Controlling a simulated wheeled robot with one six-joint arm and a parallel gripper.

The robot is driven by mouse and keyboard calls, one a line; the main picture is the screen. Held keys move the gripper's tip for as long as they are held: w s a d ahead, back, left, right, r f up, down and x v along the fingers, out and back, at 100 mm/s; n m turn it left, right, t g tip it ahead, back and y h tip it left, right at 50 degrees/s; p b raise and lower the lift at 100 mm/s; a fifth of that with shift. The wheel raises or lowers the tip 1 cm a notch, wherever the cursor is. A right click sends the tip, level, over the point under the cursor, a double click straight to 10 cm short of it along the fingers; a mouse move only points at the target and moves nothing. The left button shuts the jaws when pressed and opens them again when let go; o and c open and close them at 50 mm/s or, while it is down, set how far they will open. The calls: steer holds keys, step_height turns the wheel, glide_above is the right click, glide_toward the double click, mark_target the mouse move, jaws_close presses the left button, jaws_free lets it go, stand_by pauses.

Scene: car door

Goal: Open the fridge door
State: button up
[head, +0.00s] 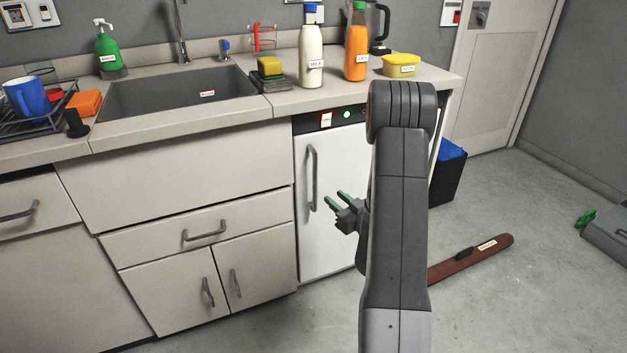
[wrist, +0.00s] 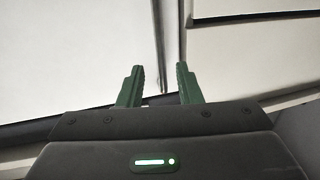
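The fridge is a white under-counter unit with its door (head: 328,250) shut, below a dark panel with a green light. Its grey vertical handle (head: 313,178) is on the door's left side. My gripper (head: 334,197) has green fingers and is in front of the door, just right of the handle's lower end in the head view. The fingers are apart. In the wrist view my gripper (wrist: 160,72) is open, with a thin upright strip between its fingers; I cannot tell whether that is the handle or the door edge. My arm hides the door's right part.
Drawers and cabinets with handles (head: 204,231) stand left of the fridge. The counter above holds a milk bottle (head: 311,50), a juice bottle (head: 356,47) and a yellow tub (head: 401,66). A brown board (head: 470,258) lies on the floor at right. Floor before the cabinets is clear.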

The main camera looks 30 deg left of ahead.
mark_target(316, 182)
steer(key=b+x, duration=0.1)
steer(key=x, duration=1)
steer(key=shift+a, duration=0.1)
jaws_close()
